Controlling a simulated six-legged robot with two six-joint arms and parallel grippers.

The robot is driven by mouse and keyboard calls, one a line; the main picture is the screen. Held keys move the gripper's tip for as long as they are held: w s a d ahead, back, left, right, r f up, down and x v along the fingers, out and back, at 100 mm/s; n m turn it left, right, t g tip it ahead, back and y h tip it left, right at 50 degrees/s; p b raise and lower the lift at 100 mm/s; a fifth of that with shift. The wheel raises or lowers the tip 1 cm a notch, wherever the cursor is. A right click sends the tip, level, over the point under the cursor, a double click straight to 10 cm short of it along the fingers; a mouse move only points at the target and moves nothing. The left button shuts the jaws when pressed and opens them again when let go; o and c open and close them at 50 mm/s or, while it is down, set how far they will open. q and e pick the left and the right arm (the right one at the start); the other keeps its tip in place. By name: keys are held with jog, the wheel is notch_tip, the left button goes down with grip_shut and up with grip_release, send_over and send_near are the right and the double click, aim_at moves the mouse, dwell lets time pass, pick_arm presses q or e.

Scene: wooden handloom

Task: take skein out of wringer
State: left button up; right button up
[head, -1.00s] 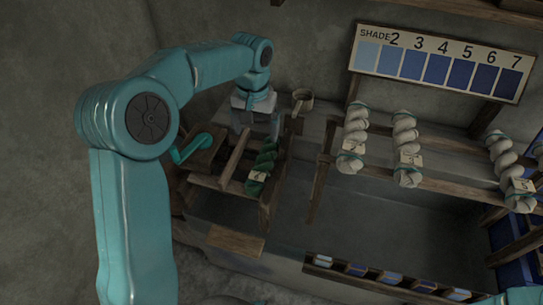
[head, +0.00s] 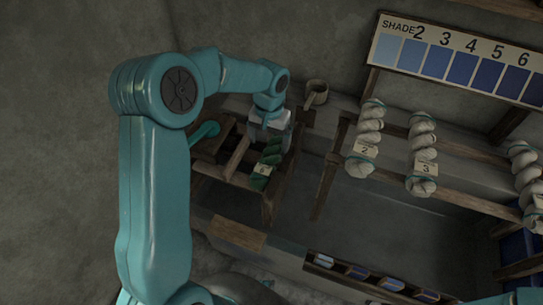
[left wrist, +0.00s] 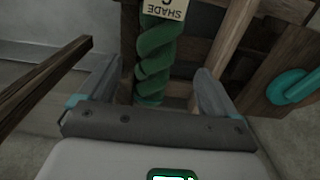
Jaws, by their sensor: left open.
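The dark green twisted skein (head: 269,160) with a pale shade tag lies in the wooden wringer (head: 237,157) at the left end of the trough. My left gripper (head: 273,137) is open just over the skein's far end. In the left wrist view the green skein (left wrist: 155,55) runs down between the two spread fingers of the left gripper (left wrist: 157,80), with a gap to each side. The tag is upside down there. Whether the fingers reach down around the skein is hard to tell. My right gripper is out of view.
The wringer's teal crank (head: 205,132) is left of the skein, and it also shows in the left wrist view (left wrist: 290,87). A small cup (head: 316,92) stands behind to the right. Pale tagged skeins (head: 366,140) hang on rails to the right, below the shade board (head: 455,60).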

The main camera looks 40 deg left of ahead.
aim_at(271, 153)
pick_arm(q)
jog(key=f, duration=0.4)
jog(key=shift+s+d+f, duration=0.1)
jog(key=shift+d+f, duration=0.15)
jog(key=shift+d, duration=0.1)
jog(key=shift+f, duration=0.6)
jog(key=c, duration=1.2)
